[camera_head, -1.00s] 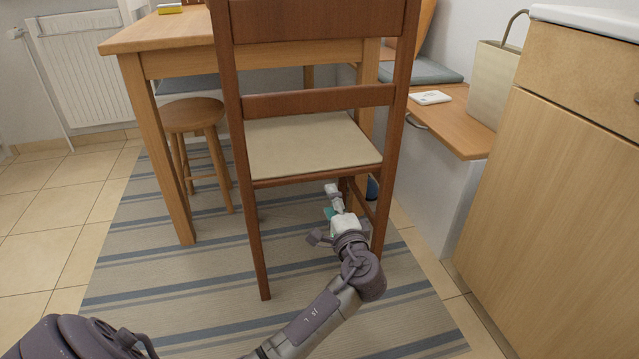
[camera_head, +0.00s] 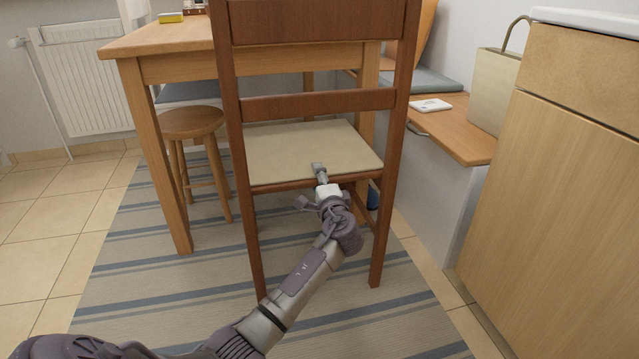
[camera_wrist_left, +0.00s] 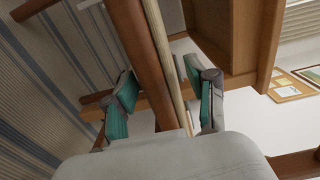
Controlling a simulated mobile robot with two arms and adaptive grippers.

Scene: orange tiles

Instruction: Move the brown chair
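The brown chair (camera_head: 318,103) stands upright with its backrest toward me and its pale seat pad facing the table. My left gripper (camera_head: 319,175) is at the rear edge of the seat, between the back posts and below the lower back slat. In the left wrist view, the gripper (camera_wrist_left: 165,98) is open, with teal-padded fingers on either side of the chair's seat edge (camera_wrist_left: 146,55). Gaps show between the pads and the edge, so the fingers are not closed on it. One finger is mostly hidden below the seat in the head view. My right gripper is not in view.
A wooden table (camera_head: 165,37) stands just beyond the chair, with a round stool (camera_head: 190,122) to the left. A bench (camera_head: 462,128) and a wooden cabinet (camera_head: 560,190) bound the right side. The striped rug (camera_head: 165,290) has free room left of the chair.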

